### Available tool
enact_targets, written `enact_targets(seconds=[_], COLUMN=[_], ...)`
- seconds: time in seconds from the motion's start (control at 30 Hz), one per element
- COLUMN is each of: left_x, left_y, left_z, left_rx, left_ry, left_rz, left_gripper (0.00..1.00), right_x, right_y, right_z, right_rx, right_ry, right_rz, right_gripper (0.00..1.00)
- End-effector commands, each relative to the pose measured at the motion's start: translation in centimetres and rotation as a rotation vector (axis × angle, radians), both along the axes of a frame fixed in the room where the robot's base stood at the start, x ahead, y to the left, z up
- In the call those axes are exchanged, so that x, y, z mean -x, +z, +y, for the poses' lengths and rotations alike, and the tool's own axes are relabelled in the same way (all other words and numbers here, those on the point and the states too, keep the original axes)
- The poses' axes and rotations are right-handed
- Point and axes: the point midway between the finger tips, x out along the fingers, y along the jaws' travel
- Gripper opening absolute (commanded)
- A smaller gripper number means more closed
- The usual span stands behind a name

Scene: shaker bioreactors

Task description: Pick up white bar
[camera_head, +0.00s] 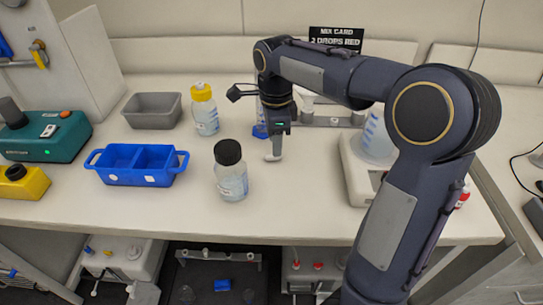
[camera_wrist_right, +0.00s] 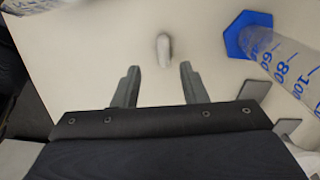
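A small white bar (camera_wrist_right: 163,50) lies on the pale bench top in the right wrist view. It shows just beyond my right gripper's fingertips, roughly midway between them. My right gripper (camera_wrist_right: 158,72) is open, with its two grey fingers apart and nothing between them. In the head view my right gripper (camera_head: 276,148) points down over the middle of the bench, right of a black-capped bottle (camera_head: 231,178). The bar cannot be told apart from the fingers there. My left gripper is in neither view.
A clear graduated cylinder with a blue hexagonal base (camera_wrist_right: 244,36) stands close on the right in the wrist view. A blue divided tray (camera_head: 136,164), grey bin (camera_head: 152,111) and yellow-capped bottle (camera_head: 204,109) stand left.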

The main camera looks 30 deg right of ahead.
Motion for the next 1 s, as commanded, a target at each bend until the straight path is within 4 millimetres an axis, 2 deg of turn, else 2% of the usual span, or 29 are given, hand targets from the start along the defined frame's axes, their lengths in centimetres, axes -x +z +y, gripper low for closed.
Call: enact_targets(seconds=[0.1, 0.23, 0.53, 0.83, 1.0], left_x=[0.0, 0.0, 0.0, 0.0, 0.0], left_y=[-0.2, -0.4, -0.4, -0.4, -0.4], left_z=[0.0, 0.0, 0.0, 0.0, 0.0], left_rx=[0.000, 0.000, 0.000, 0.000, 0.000], left_ry=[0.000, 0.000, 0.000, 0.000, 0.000], left_rz=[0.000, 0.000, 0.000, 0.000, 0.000], left_gripper=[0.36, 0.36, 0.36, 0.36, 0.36], right_x=[-0.4, -0.4, -0.5, -0.5, -0.5], right_y=[-2.1, -3.7, -4.1, -4.1, -4.1], right_z=[-0.1, -0.1, -0.1, 0.0, 0.0], right_rx=[0.000, 0.000, -0.001, -0.001, -0.001], right_ry=[0.001, 0.000, 0.001, 0.001, 0.001], right_rz=[0.004, 0.003, 0.000, 0.000, 0.000], right_gripper=[0.39, 0.39, 0.39, 0.01, 0.00])
